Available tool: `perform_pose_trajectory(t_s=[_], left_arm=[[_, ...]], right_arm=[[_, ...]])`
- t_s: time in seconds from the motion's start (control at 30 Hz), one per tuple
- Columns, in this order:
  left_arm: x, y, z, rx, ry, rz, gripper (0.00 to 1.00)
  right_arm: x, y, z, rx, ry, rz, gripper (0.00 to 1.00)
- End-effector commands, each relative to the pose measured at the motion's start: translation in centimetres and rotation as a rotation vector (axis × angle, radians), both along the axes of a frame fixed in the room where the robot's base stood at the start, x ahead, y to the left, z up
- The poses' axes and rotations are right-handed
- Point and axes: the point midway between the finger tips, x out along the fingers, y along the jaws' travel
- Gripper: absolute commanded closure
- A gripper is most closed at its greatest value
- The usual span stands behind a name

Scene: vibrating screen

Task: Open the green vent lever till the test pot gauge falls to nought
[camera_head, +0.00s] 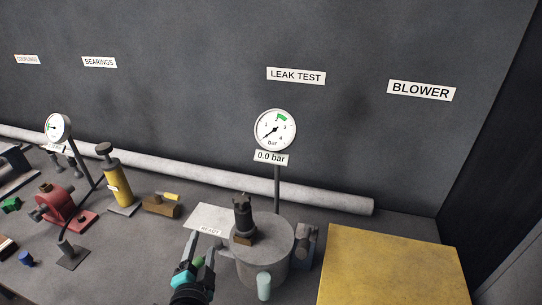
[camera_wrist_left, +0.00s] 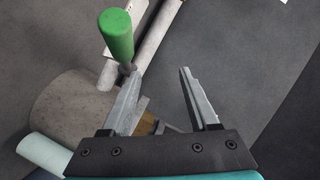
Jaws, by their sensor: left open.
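The test pot (camera_head: 265,262) is a grey cylinder with a dark fitting on top. Its round gauge (camera_head: 275,130) stands on a post behind it; the needle points low left and the plate (camera_head: 271,158) reads 0.0 bar. My left gripper (camera_head: 201,250) is open and empty, at the left side of the pot. In the left wrist view the green vent lever (camera_wrist_left: 116,36) is beside the left finger's tip, outside the open jaws (camera_wrist_left: 160,80); whether they touch I cannot tell. A small green patch shows by the fingers in the head view. My right gripper is not in view.
A yellow panel (camera_head: 390,268) lies right of the pot. A white READY card (camera_head: 212,217) lies behind my left gripper. A yellow cylinder (camera_head: 115,178), a red unit (camera_head: 63,212) and a second gauge (camera_head: 57,127) stand left. A grey pipe (camera_head: 230,178) runs along the wall.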

Motion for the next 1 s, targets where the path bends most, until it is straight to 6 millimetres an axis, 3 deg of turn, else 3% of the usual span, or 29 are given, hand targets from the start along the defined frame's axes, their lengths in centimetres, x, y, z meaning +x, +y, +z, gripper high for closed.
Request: perform_pose_trajectory(t_s=[0.6,1.0], left_arm=[[-5.5,0.0,1.2,0.000,0.002,0.001,0.39],[-5.8,0.0,1.2,0.000,0.001,0.001,0.39]], right_arm=[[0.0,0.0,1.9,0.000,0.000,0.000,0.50],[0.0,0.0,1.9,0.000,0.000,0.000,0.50]])
